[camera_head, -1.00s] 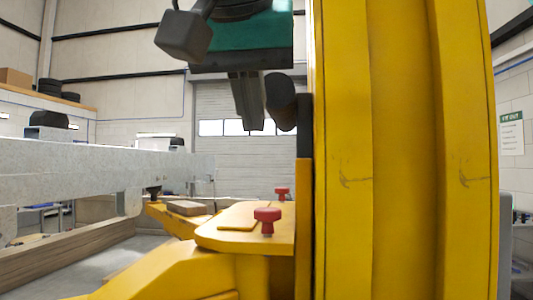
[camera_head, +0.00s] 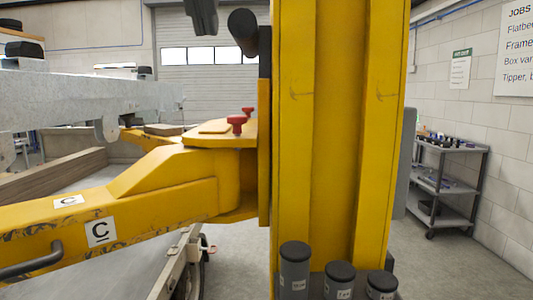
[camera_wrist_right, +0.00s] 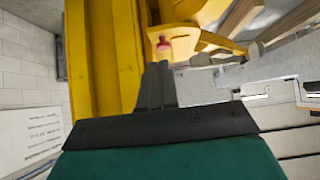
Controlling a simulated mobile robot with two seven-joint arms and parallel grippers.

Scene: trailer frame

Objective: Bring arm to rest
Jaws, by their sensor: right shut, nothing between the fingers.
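My right gripper (camera_head: 205,27) shows only as dark fingers at the top edge of the head view, left of the black cylinder on the yellow lift post (camera_head: 337,130). In the right wrist view the two grey fingers (camera_wrist_right: 157,68) lie together, shut and empty. Beyond their tips are the yellow post, a yellow lift arm and a red knob (camera_wrist_right: 164,44). The fingers appear apart from these, though the gap is hard to judge. My left gripper is in neither view.
The yellow lift arm (camera_head: 150,195) reaches left from the post, with red knobs (camera_head: 236,122) on top. A galvanised trailer beam (camera_head: 80,92) runs along the left. Several grey canisters (camera_head: 294,270) stand at the post's foot. A shelf trolley (camera_head: 447,180) stands by the right wall.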

